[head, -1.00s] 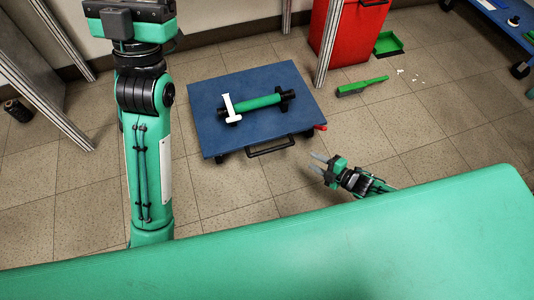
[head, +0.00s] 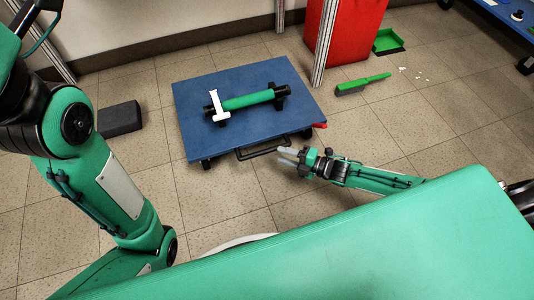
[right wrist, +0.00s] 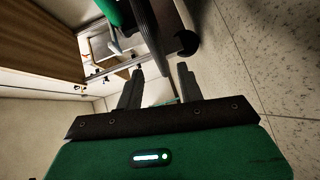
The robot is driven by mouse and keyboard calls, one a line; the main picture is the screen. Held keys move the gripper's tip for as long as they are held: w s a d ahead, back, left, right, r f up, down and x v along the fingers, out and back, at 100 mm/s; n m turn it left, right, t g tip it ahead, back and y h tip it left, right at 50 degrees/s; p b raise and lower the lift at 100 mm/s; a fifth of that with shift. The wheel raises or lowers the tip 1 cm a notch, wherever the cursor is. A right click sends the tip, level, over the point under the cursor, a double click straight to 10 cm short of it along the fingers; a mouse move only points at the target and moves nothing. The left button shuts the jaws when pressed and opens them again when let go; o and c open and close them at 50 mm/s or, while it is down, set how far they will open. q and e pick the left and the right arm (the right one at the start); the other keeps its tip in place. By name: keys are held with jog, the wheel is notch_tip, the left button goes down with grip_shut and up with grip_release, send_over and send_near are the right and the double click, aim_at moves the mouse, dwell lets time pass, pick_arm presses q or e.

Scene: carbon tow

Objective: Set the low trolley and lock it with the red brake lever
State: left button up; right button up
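The low trolley (head: 195,110) is a flat blue platform on dark casters, standing on the tiled floor in the middle of the head view. Its red brake lever (head: 319,125) sticks out at the right front corner. A black handle (head: 262,150) is on its front edge. My right gripper (head: 286,156) is low in front of that edge, close to the handle and below the lever; contact cannot be told. In the right wrist view its two fingers (right wrist: 160,88) are apart with nothing visible between them, and a dark wheel-like shape (right wrist: 186,42) lies beyond. My left gripper is out of view.
A green roll (head: 248,101) with black ends and a white bracket (head: 217,107) lie on the trolley. A dark block (head: 119,118) is at left. A red bin (head: 345,30), metal post (head: 324,45), green brush (head: 362,85) and green dustpan (head: 388,42) are behind right.

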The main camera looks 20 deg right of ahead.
aim_at(267, 151)
jog(key=b+x, duration=0.2)
jog(key=x, duration=0.5)
jog(key=shift+b, duration=0.4)
grip_shut()
